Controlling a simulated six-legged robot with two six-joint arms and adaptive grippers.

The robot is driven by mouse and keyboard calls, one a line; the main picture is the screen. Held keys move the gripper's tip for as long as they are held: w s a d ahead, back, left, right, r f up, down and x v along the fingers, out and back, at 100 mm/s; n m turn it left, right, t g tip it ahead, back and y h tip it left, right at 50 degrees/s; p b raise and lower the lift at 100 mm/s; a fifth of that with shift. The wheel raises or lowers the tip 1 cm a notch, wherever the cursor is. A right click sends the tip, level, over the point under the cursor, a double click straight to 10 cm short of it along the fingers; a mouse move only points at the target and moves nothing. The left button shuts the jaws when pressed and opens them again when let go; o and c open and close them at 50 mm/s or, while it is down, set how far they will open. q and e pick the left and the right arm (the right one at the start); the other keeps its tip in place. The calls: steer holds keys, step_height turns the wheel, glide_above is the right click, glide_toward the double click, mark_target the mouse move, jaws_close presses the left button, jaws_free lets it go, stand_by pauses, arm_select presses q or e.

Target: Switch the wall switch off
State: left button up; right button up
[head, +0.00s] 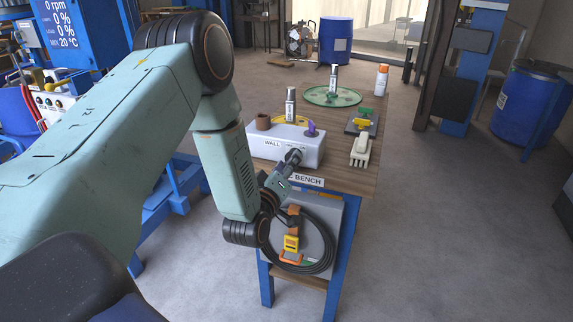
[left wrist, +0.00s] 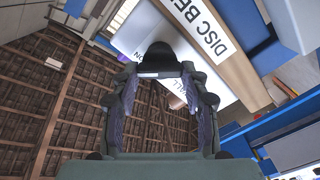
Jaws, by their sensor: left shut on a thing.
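The wall switch is a pale box (head: 262,153) on the near end of the bench, with a label starting "WALL" on its front. A dark rounded knob (head: 294,156) sticks out of its front face. My left gripper (head: 283,174) reaches up to this knob from below and is shut on it. In the left wrist view the dark knob (left wrist: 158,62) sits between the fingertips of my left gripper (left wrist: 160,75), which hide part of it. The knob's exact setting cannot be read. My right gripper is not in view.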

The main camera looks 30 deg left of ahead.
arm_select(q)
steer(key=shift+c, duration=1.1)
steer(key=n+b, duration=0.3)
steer(key=n, duration=0.1)
steer(key=shift+a+f+n, duration=0.1)
steer(key=shift+f+n, duration=0.05)
steer(key=shift+n, duration=0.25)
steer(key=shift+f+n+b, duration=0.2)
steer(key=shift+n+b, duration=4.9)
steer(key=shift+n, duration=1.5)
